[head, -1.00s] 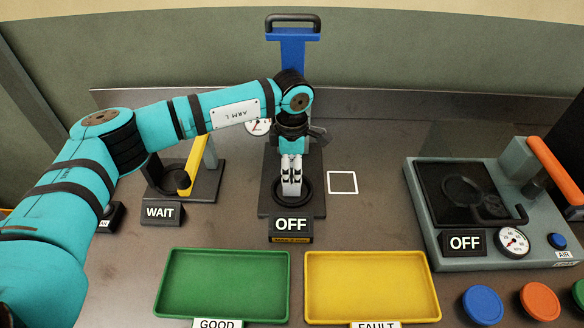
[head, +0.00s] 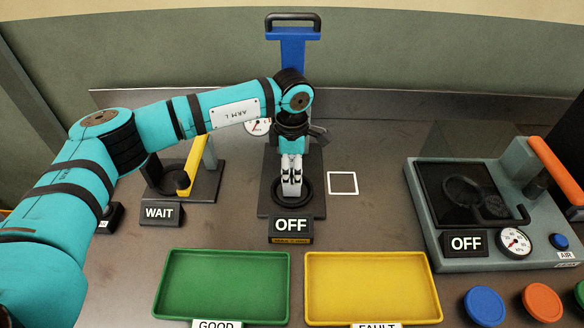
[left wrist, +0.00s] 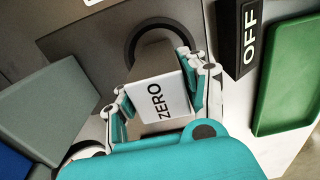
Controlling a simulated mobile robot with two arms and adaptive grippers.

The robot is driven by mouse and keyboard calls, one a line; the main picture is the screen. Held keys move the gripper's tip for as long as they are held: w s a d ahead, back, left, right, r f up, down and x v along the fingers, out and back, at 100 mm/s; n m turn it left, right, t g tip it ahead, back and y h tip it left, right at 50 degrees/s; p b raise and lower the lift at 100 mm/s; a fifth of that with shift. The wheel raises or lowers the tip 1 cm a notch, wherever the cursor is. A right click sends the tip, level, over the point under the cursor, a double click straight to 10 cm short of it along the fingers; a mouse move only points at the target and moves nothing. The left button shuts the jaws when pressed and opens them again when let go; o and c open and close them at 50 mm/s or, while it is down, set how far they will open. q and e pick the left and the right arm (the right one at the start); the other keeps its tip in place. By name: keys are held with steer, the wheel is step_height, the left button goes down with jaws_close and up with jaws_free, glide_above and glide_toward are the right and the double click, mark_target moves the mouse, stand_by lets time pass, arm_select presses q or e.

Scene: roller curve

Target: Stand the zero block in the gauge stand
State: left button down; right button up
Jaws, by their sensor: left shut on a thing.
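The zero block (left wrist: 158,98), a grey block with a white face lettered ZERO, is between the fingers of my left gripper (left wrist: 162,92) in the left wrist view. The gripper is shut on it. In the head view my left gripper (head: 291,178) points down over the gauge stand (head: 268,200), which has a black ring (head: 306,188) on its dark base and an OFF sign in front. The block is at the ring; whether it touches the base is hard to tell. My arm hides much of the stand's column and part of its dial (head: 258,127). My right gripper is not in view.
A green tray (head: 222,252) and a yellow tray (head: 372,253) lie in front of the stand. A WAIT fixture (head: 208,185) with a yellow lever stands left. A white square outline (head: 343,183) marks the table on the right, before a grey air-test machine (head: 445,235).

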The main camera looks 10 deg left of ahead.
arm_select(q)
steer(key=shift+f, duration=0.1)
stand_by(0.6)
stand_by(0.3)
steer(key=shift+c, duration=0.3)
jaws_free()
steer(key=shift+f, duration=0.1)
steer(key=shift+r+p, duration=1.5)
steer(key=shift+r, duration=3.05)
